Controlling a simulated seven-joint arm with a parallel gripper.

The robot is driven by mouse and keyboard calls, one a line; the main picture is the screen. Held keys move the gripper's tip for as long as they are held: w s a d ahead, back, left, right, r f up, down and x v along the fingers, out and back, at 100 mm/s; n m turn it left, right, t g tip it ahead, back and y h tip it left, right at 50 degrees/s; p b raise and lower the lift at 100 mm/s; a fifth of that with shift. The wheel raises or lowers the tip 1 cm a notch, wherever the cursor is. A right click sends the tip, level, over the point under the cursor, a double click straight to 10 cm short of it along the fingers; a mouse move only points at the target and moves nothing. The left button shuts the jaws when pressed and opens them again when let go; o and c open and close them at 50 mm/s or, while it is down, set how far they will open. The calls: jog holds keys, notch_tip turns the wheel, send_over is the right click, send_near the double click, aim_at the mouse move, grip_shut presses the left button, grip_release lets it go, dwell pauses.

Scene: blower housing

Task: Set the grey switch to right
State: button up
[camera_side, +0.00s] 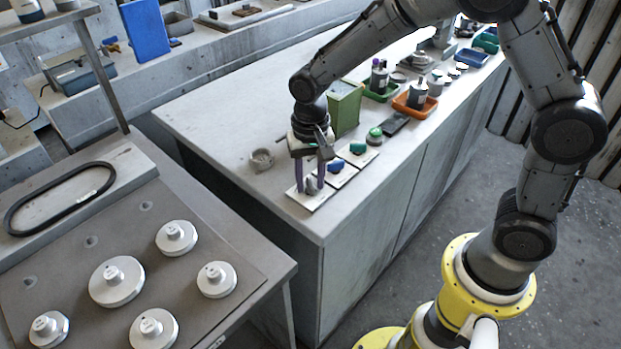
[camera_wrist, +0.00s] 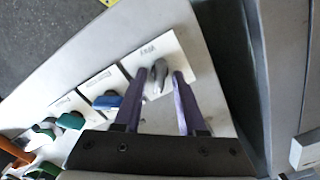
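The grey switch (camera_side: 312,183) sits on a white plate (camera_side: 301,199) near the counter's front corner. In the wrist view the grey switch (camera_wrist: 158,74) is a rounded lever on its white plate (camera_wrist: 150,38), beside small dark lettering that I cannot read. My gripper (camera_side: 309,186) points down over it with its two purple fingers apart. In the wrist view my gripper (camera_wrist: 158,80) has one finger on each side of the switch, with small gaps showing. Part of the plate is hidden behind the fingers.
A blue switch (camera_side: 336,166) and a green switch (camera_side: 357,148) stand on neighbouring plates, close beside. A green box (camera_side: 346,106), an orange tray (camera_side: 414,105) and a small grey cup (camera_side: 262,159) are on the counter. The counter is clear left of the cup.

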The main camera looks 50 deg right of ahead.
aim_at(311, 181)
jog(key=shift+r, duration=2.95)
jog(key=shift+d+r, duration=0.1)
jog(key=shift+r, duration=0.05)
jog(key=s+d+r+t, duration=0.45)
jog(key=s+r, duration=0.25)
jog(key=r, duration=0.5)
jog(key=s+d+f+n+t, duration=0.1)
jog(key=s+d+n, duration=0.2)
jog(key=s+n, duration=0.4)
jog(key=s, duration=0.7)
jog(key=shift+d+f, duration=0.15)
jog(key=shift+f, duration=0.25)
